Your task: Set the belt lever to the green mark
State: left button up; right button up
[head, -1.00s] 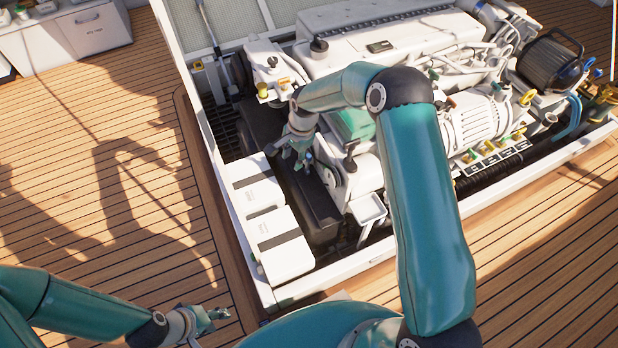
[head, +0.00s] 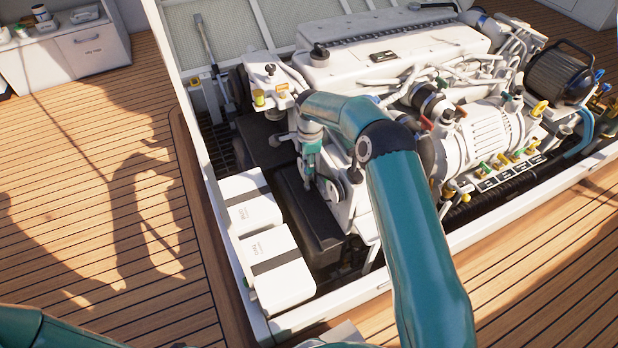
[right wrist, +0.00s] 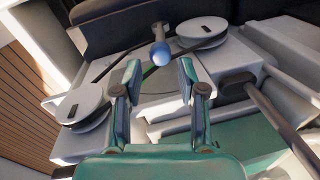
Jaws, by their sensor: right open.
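In the right wrist view, a short lever with a blue round knob (right wrist: 161,53) stands between two pale pulleys, the right pulley (right wrist: 202,32) and the left pulley (right wrist: 82,108). I take it to be the belt lever. My right gripper (right wrist: 158,70) is open, with its fingertips on either side of the knob's lower end in the picture; I see no clear contact. A dark green strip (right wrist: 150,71) shows just below the knob and may be the green mark. In the head view the right gripper (head: 308,176) points down at the engine's front end and hides the lever.
The white engine (head: 400,50) fills the open hatch. A black box (head: 305,205) and two white boxes with dark bands (head: 272,262) lie left of the gripper. Wooden deck (head: 90,200) is clear at left.

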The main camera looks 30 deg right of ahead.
aim_at(307, 178)
pick_arm(q)
notch_tip(307, 178, down, 3)
jog(key=shift+r+b, duration=0.15)
jog(key=shift+b, duration=0.9)
pick_arm(e)
jog(key=f, duration=0.5)
jog(key=w+f, duration=0.1)
jog(key=f, duration=0.2)
jog(key=shift+d, duration=0.1)
grip_shut()
